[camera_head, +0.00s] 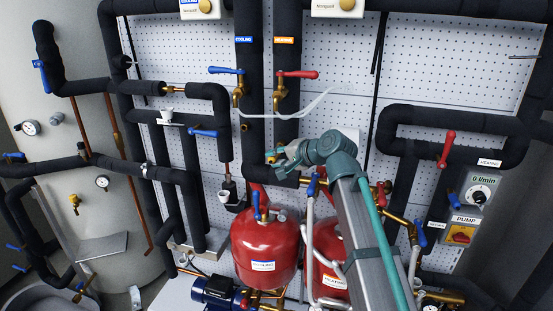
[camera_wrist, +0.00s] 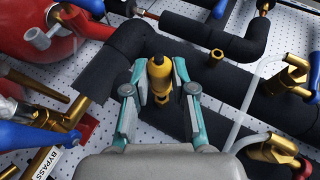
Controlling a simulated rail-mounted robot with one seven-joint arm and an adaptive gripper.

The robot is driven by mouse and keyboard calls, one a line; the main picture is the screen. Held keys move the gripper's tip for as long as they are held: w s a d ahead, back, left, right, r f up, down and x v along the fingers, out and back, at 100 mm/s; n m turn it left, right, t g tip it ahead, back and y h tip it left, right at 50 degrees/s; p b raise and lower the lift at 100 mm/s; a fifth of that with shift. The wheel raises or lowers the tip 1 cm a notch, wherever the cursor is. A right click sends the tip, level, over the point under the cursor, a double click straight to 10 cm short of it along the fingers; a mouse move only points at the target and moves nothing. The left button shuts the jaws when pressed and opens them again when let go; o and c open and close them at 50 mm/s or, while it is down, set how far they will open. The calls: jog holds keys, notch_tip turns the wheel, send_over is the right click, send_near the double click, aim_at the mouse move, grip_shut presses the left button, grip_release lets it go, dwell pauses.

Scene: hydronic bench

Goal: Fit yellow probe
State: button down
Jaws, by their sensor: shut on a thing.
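My gripper (camera_wrist: 157,88) is shut on the yellow probe (camera_wrist: 160,72), which sits between its two teal fingers in the wrist view. The probe has a yellow body with a darker, narrower end towards me. Behind it lies a thick black insulated pipe; I cannot tell whether the probe touches it or is seated in anything. In the head view my gripper (camera_head: 277,157) is in front of the black piping at the middle of the bench, above the red tanks. The probe is too small to make out there.
Two red tanks (camera_head: 265,246) stand below my gripper. Blue-handled (camera_head: 227,71) and red-handled (camera_head: 297,74) valves are above it. A pale hose (camera_head: 318,105) crosses nearby. The pump switch (camera_head: 461,235) is at the right. Brass fittings (camera_wrist: 292,75) and a bypass label (camera_wrist: 47,162) flank the gripper.

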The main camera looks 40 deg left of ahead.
jog(key=shift+w+a+b, duration=0.1)
jog(key=shift+w+a, duration=0.15)
jog(key=shift+w, duration=0.4)
jog(key=shift+w+a+b, duration=0.1)
jog(key=shift+w+a, duration=0.1)
jog(key=shift+w, duration=0.4)
jog(key=shift+w+a+b, duration=0.1)
jog(key=shift+w+a, duration=0.15)
jog(key=shift+w, duration=0.4)
jog(key=c, duration=0.9)
grip_release()
jog(key=v, duration=1.2)
jog(key=shift+d, duration=0.1)
jog(key=shift+f, duration=0.1)
